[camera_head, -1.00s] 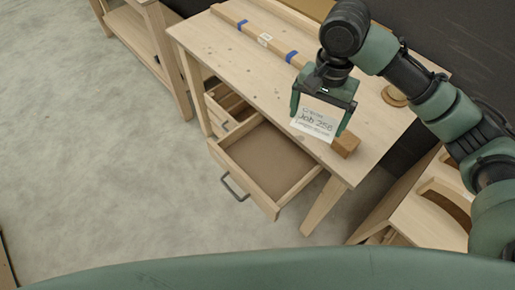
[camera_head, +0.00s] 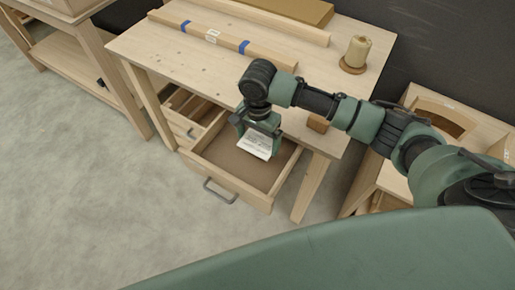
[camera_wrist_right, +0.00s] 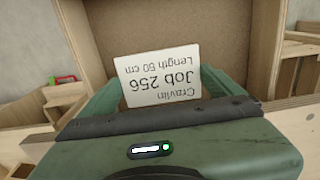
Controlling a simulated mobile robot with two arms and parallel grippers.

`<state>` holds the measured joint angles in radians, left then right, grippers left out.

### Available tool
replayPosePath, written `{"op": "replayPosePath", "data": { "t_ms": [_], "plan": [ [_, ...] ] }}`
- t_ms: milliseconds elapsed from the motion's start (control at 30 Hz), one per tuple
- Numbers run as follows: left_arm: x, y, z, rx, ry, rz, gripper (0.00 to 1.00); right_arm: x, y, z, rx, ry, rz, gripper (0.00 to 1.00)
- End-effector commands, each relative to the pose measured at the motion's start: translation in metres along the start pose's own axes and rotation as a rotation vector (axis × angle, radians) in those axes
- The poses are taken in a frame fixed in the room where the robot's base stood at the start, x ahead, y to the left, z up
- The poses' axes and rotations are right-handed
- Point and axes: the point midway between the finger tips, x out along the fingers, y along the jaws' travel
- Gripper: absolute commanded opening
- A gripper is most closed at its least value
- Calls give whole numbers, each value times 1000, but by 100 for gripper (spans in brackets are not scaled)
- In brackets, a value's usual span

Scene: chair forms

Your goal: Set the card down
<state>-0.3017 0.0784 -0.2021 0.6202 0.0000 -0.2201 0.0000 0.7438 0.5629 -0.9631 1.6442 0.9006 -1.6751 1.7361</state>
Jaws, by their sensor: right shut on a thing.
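A white card (camera_head: 254,146) with handwriting is held in my right gripper (camera_head: 258,138). In the right wrist view the card (camera_wrist_right: 160,77) reads "Job 256", "Length 50 cm", upside down, between the green fingers (camera_wrist_right: 150,90). The gripper is shut on the card and is at the open drawer (camera_head: 226,184), over its back right part. The drawer's bare brown floor (camera_wrist_right: 190,30) shows behind the card. I cannot tell whether the card touches the drawer floor. My left gripper is not in view.
The drawer sits under a wooden workbench (camera_head: 170,60). A second open drawer (camera_head: 190,120) is at left. Curved chair forms (camera_head: 440,117) stand at right.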

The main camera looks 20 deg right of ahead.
Motion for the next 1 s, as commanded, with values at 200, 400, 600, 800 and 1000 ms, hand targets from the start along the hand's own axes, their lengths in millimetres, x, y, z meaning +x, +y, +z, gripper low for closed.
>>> {"op": "replayPosePath", "data": {
  "t_ms": [200, 400, 600, 800, 1000],
  "plan": [
    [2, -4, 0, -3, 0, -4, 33, 21, 0, 0, 0, -1, 2, 57],
    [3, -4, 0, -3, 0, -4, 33, 50, 0, 0, -2, 0, 1, 57],
    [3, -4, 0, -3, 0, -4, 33, 54, 0, 0, -1, 0, -1, 57],
    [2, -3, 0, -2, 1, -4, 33, 55, 0, 0, -1, -1, 0, 57],
    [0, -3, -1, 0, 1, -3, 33, 61, 0, 0, 0, 0, 0, 57]
  ]
}}
